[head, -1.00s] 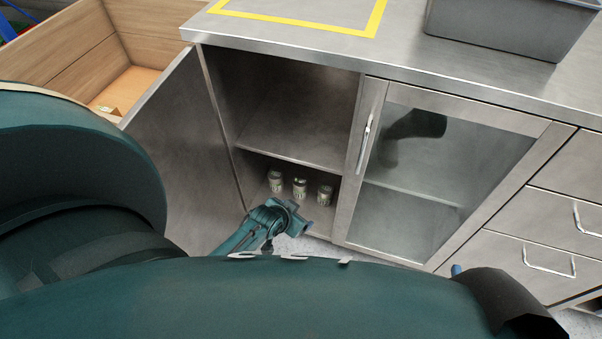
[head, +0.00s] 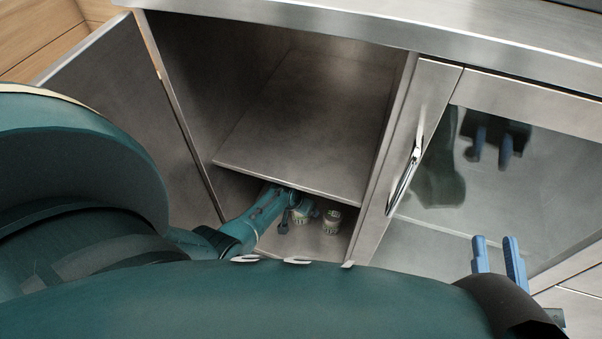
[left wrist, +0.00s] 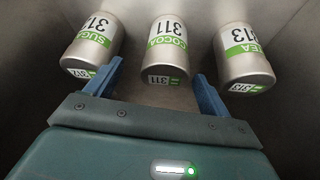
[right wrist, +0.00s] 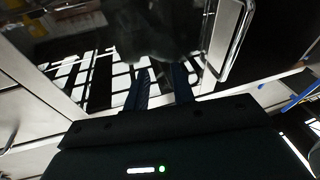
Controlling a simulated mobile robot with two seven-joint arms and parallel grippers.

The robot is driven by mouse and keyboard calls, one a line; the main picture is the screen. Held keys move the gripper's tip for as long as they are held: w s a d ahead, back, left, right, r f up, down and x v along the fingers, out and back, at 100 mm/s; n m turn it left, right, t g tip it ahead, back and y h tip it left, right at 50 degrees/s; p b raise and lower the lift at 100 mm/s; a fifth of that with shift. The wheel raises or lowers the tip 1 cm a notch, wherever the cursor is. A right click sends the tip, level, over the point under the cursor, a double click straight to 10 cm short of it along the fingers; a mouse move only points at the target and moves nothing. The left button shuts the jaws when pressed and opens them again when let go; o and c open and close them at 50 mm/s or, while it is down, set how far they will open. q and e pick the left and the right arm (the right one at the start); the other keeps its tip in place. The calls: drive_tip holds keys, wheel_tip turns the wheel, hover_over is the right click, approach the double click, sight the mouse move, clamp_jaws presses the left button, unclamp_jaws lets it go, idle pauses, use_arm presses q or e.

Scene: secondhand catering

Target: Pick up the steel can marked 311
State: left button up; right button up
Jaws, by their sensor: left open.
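The steel can marked 311 (left wrist: 167,50), with a green and white COCOA label, stands in the middle of a row of three in the left wrist view. My left gripper (left wrist: 158,72) is open, its blue fingers apart, one towards each side of this can's near end; contact cannot be told. In the head view my left arm reaches into the cabinet's lower compartment. Two cans show there, one partly hidden by the gripper (head: 292,213), labels unreadable. My right gripper (head: 496,246) is open and empty in front of the glass door.
In the left wrist view, can 312 SUGAR (left wrist: 90,45) is on the left and can 313 TEA (left wrist: 243,58) on the right. The cabinet shelf (head: 310,130) lies above my left arm. An open door (head: 120,110) is at left, a closed glass door (head: 530,175) at right.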

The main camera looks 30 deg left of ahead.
use_arm(q)
drive_tip(key=shift+b+x, duration=0.55)
drive_tip(key=shift+x, duration=0.4)
drive_tip(key=shift+w+a+f+b, duration=0.1)
drive_tip(key=shift+a+f+b, duration=0.05)
drive_tip(key=shift+f+b, duration=0.5)
drive_tip(key=shift+w+a+f+b, duration=0.1)
drive_tip(key=shift+a+f+b, duration=0.1)
drive_tip(key=shift+f+b, duration=0.4)
drive_tip(key=shift+w+f+b, duration=0.4)
drive_tip(key=shift+f+b, duration=0.25)
drive_tip(key=shift+b, duration=0.1)
drive_tip(key=shift+w+f, duration=0.1)
use_arm(e)
drive_tip(key=r+n+t+y, duration=0.1)
drive_tip(key=r, duration=0.1)
drive_tip(key=w+r+n+t+y, duration=0.1)
drive_tip(key=r+y, duration=0.1)
drive_tip(key=shift+n, duration=0.3)
use_arm(q)
drive_tip(key=shift+c, duration=0.2)
drive_tip(key=c, duration=1.2)
use_arm(e)
drive_tip(key=shift+f, duration=0.1)
use_arm(q)
drive_tip(key=shift+o, duration=0.2)
